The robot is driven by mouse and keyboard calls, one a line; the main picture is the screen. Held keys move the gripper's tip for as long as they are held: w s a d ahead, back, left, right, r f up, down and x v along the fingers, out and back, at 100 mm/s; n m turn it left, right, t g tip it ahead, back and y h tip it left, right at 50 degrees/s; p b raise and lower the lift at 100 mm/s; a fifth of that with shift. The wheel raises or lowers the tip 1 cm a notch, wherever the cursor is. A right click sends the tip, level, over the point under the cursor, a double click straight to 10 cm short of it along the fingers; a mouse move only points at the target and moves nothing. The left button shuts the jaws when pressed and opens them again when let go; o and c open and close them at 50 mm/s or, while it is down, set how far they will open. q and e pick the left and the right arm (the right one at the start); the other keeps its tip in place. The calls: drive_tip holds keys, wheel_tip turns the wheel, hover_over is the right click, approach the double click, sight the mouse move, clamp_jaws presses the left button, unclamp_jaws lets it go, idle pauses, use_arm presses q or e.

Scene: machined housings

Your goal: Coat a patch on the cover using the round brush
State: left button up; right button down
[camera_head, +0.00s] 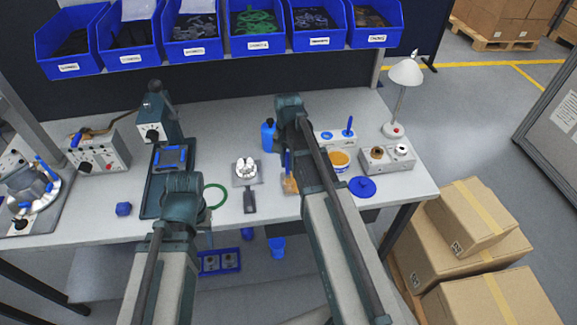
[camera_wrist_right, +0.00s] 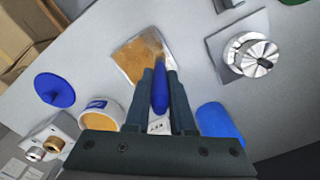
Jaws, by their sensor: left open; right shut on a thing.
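My right gripper (camera_wrist_right: 160,74) is shut on the blue handle of the round brush (camera_wrist_right: 160,96). In the head view the brush handle (camera_head: 287,160) shows just left of my right arm. The brush points down at a tan, flat square cover (camera_wrist_right: 128,62) with a darker brown area on it. The cover also shows in the head view (camera_head: 290,186), partly behind my right arm. I cannot tell whether the bristles touch it. A white tub (camera_wrist_right: 101,117) of tan-orange coating stands beside it, also in the head view (camera_head: 340,168). My left gripper is hidden behind my left arm.
A blue lid (camera_head: 362,187) lies right of the tub. A blue bottle (camera_head: 268,136) stands behind the cover. A metal chuck fixture (camera_head: 246,170) sits to the left, near a green ring (camera_head: 215,196). A lamp (camera_head: 404,78) and a grey box (camera_head: 386,157) stand at the right.

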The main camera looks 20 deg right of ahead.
drive_tip(key=w, duration=0.2)
drive_tip(key=w+d, duration=0.1)
drive_tip(key=shift+w, duration=0.4)
drive_tip(key=shift+s+a+f, duration=0.1)
drive_tip(key=shift+s+a, duration=0.2)
drive_tip(key=shift+s, duration=0.75)
drive_tip(key=shift+s+a, duration=0.25)
drive_tip(key=shift+s, duration=0.75)
drive_tip(key=s, duration=0.3)
drive_tip(key=shift+s+a, duration=0.4)
drive_tip(key=shift+w, duration=0.1)
